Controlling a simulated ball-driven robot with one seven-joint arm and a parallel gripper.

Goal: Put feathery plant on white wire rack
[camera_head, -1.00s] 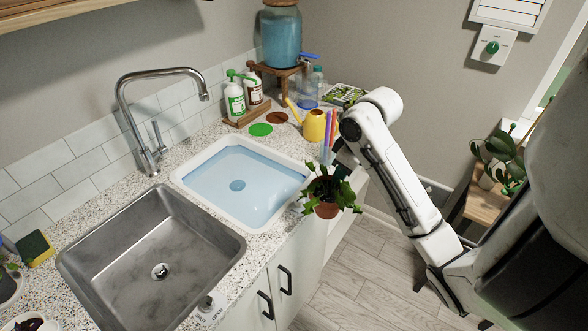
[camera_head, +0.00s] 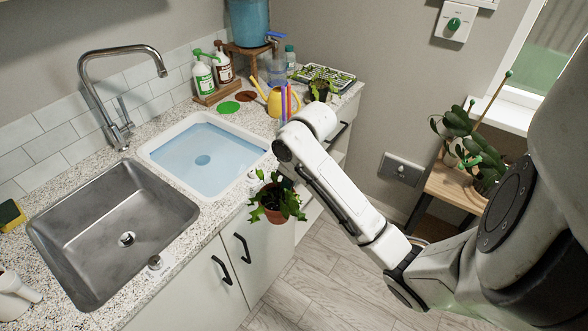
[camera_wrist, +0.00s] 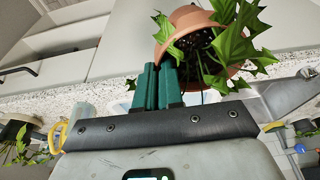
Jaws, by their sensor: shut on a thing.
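The feathery plant, with lobed green leaves in a terracotta pot (camera_head: 274,215), hangs in front of the counter edge, above the floor by the cabinet doors. It also shows in the wrist view (camera_wrist: 192,20), tilted in that picture. My gripper (camera_wrist: 165,70) has its green fingers together at the pot's rim and is shut on it. In the head view my gripper (camera_head: 288,181) is mostly hidden behind my arm. The white wire rack (camera_head: 322,72) lies at the far end of the counter, with green leaves showing at it and a dark-potted plant (camera_head: 322,91) at its front.
A water-filled white basin (camera_head: 205,155) and a steel sink (camera_head: 115,230) are set in the counter. A yellow watering can (camera_head: 275,102), coloured sticks (camera_head: 288,104) and bottles stand near the rack. A wooden stand (camera_head: 455,187) with plants is at right. The floor between is clear.

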